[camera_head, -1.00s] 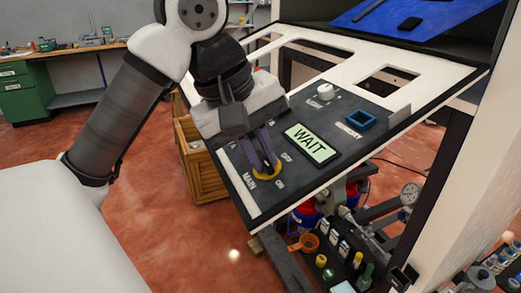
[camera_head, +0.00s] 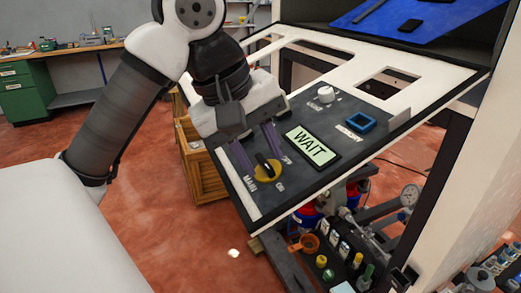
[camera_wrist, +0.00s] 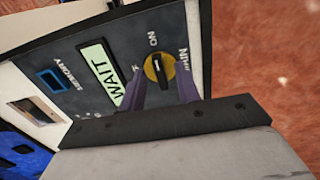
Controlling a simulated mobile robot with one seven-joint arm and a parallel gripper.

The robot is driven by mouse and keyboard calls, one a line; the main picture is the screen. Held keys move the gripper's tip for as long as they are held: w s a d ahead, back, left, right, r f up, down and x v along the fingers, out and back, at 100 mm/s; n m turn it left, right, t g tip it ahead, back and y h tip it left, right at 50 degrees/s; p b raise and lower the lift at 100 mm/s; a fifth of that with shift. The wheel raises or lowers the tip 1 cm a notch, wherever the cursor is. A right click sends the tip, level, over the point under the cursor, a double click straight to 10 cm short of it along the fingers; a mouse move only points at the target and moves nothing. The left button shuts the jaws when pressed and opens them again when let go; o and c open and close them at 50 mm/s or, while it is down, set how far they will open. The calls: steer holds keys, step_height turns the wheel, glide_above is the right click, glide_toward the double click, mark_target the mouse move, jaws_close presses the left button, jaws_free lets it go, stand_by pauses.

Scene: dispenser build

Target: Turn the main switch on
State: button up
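The main switch (camera_head: 267,171) is a yellow disc with a black knob on the dark sloping panel, beside the MAIN, OFF and ON labels. In the wrist view the switch (camera_wrist: 158,69) shows clearly, with its black bar roughly in line with the ON label. My gripper (camera_head: 264,160) has purple fingers spread apart, just behind the knob in the head view. In the wrist view the fingers of my gripper (camera_wrist: 160,90) stand to either side of the knob with gaps, holding nothing. The display (camera_head: 311,146) reads WAIT.
The panel (camera_head: 325,181) also carries a white knob (camera_head: 325,94) and a blue square button (camera_head: 358,122) marked MEMORY. A wooden crate (camera_head: 202,172) stands on the floor behind the panel. Bottles and a gauge (camera_head: 411,194) sit below it.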

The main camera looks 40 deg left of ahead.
steer(key=p+v, duration=1)
steer(key=v, duration=0.3)
steer(key=shift+p, duration=0.3)
steer(key=shift+s, duration=0.1)
